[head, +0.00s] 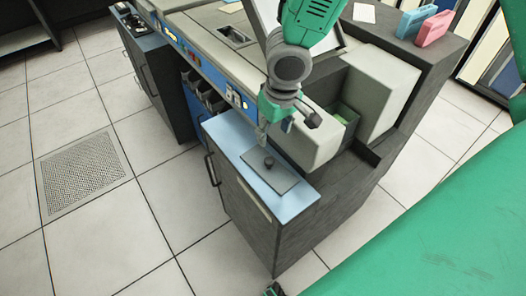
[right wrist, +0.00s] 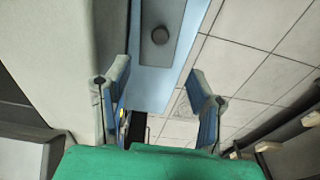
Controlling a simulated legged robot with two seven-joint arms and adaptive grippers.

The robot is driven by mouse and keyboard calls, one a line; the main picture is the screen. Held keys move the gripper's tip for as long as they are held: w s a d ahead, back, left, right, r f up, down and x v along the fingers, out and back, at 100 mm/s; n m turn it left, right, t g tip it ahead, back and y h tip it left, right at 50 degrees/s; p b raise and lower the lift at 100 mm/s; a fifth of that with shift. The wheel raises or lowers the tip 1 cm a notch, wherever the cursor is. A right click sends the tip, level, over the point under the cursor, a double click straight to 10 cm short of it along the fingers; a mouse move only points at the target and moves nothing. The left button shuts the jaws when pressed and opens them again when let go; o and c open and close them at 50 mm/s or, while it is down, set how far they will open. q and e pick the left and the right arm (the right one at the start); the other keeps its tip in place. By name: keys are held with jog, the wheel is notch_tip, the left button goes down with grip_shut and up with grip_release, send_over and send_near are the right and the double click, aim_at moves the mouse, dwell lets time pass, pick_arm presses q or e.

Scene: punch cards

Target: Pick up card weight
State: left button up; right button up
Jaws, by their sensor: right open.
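The card weight (head: 284,180) is a flat grey plate with a dark round knob (head: 268,162) on top. It lies on the light-blue top of a dark cabinet (head: 234,128). My right gripper (head: 274,131) is open and empty, above and a little behind the weight in the head view. In the right wrist view the knob (right wrist: 159,35) shows beyond the two parted fingers (right wrist: 158,72), roughly centred between them. The fingers look apart from the weight.
A blue box (head: 412,22) and a pink box (head: 434,28) stand at the back right. Open tiled floor (head: 130,235) lies to the left.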

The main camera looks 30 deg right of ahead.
aim_at(269, 160)
jog(key=f, duration=0.2)
jog(key=f+b, duration=0.1)
jog(key=f, duration=0.2)
jog(key=w+f+b, duration=0.1)
jog(key=f, duration=0.2)
jog(key=shift+w+d+f, duration=0.1)
jog(key=shift+f, duration=0.05)
jog(key=shift+d+f+b, duration=0.1)
jog(key=shift+f+b, duration=0.25)
jog(key=shift+f, duration=0.15)
jog(key=f, duration=0.1)
jog(key=f+b, duration=0.1)
jog(key=f, duration=0.1)
jog(key=shift+w+a+f+b, duration=0.15)
jog(key=shift+a+f+b, duration=0.2)
jog(key=shift+b, duration=0.05)
jog(key=shift+w+f, duration=0.1)
jog(key=shift+f, duration=0.25)
jog(key=shift+r, duration=0.1)
jog(key=shift+d, duration=0.15)
grip_shut()
